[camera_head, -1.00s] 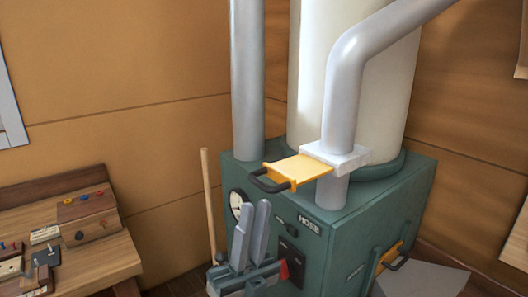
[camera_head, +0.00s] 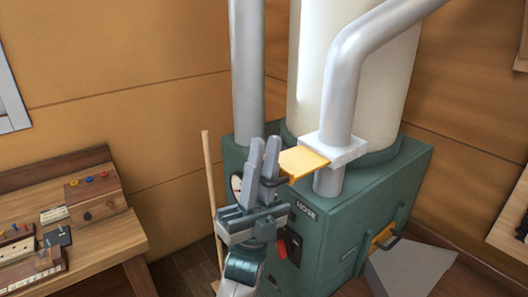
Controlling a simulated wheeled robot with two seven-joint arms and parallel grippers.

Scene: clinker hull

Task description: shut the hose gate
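The hose gate is a yellow slide plate (camera_head: 303,162) standing out to the left from a white collar (camera_head: 340,148) on the bent grey pipe. A long part of the plate is outside the collar. Its dark handle is mostly hidden behind my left gripper (camera_head: 264,160). That gripper points up, with its two grey fingers a little apart, in front of the handle end. I see nothing held between the fingers, and I cannot tell whether they touch the handle. My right gripper is not in view. The label HOSE (camera_head: 305,215) is on the green cabinet (camera_head: 345,225) below.
A straight grey pipe (camera_head: 247,70) rises behind my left gripper. A wooden stick (camera_head: 210,185) leans to its left. A bench (camera_head: 110,245) with small tools stands at the left. A yellow handle (camera_head: 384,235) and a grey sloped piece (camera_head: 410,268) are at the lower right.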

